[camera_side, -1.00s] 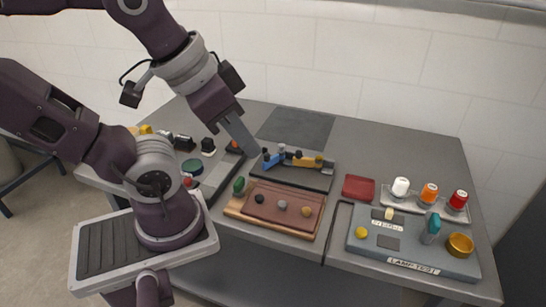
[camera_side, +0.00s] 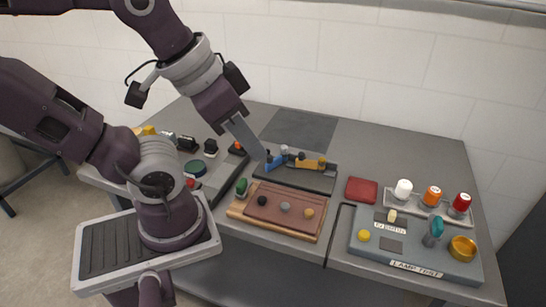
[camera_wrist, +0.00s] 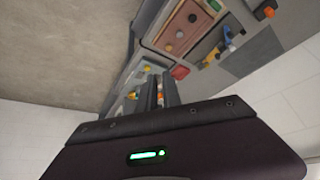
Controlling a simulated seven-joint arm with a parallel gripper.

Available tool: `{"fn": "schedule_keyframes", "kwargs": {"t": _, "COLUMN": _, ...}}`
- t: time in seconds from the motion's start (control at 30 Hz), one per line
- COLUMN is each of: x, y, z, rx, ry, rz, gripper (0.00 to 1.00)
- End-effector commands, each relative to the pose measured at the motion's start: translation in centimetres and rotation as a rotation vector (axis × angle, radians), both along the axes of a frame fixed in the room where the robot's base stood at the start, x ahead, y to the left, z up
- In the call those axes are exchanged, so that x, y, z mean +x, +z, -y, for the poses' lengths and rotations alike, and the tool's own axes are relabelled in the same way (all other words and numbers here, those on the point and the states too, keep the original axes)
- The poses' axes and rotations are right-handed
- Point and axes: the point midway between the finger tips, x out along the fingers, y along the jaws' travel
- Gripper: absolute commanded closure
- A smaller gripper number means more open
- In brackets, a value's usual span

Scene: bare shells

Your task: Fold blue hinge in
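The blue hinge (camera_side: 275,163) stands on a dark plate (camera_side: 300,181) in the middle of the table, beside a yellow-orange hinge (camera_side: 311,164). The blue piece slants up to the right. It also shows small in the wrist view (camera_wrist: 228,36). My gripper (camera_side: 262,155) points down at a slant, with its tips at the left of the blue hinge in the side view. I cannot tell whether they touch it. In the wrist view, the two fingers (camera_wrist: 165,92) show a narrow gap with coloured table items behind it; nothing is held.
A wooden board with a brown panel (camera_side: 284,208) and knobs lies in front of the plate. A red square (camera_side: 361,190) and a lamp-test box (camera_side: 415,248) are at the right. A dark panel (camera_side: 299,129) lies flat behind.

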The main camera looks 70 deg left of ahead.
Motion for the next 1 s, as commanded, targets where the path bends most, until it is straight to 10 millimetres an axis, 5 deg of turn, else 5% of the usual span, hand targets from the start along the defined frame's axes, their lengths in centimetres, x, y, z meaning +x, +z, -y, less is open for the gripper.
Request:
{"fn": "schedule_keyframes", "kwargs": {"t": 0.17, "x": 5.5, "y": -0.5, "z": -3.3, "rx": -0.076, "ry": 0.246, "rz": -0.122, "gripper": 0.60}}
{"fn": "schedule_keyframes", "kwargs": {"t": 0.3, "x": 11.8, "y": -4.3, "z": -11.0, "rx": -0.174, "ry": 0.605, "rz": -0.259, "gripper": 0.60}}
{"fn": "schedule_keyframes", "kwargs": {"t": 0.4, "x": 13.8, "y": -8.6, "z": -16.9, "rx": -0.225, "ry": 0.832, "rz": -0.340, "gripper": 0.60}}
{"fn": "schedule_keyframes", "kwargs": {"t": 0.53, "x": 14.0, "y": -13.3, "z": -22.2, "rx": -0.264, "ry": 1.029, "rz": -0.407, "gripper": 0.60}}
{"fn": "schedule_keyframes", "kwargs": {"t": 0.67, "x": 13.6, "y": -15.6, "z": -24.3, "rx": -0.276, "ry": 1.106, "rz": -0.433, "gripper": 0.60}}
{"fn": "schedule_keyframes", "kwargs": {"t": 1.0, "x": 13.6, "y": -21.5, "z": -24.3, "rx": -0.278, "ry": 1.107, "rz": -0.438, "gripper": 0.60}}
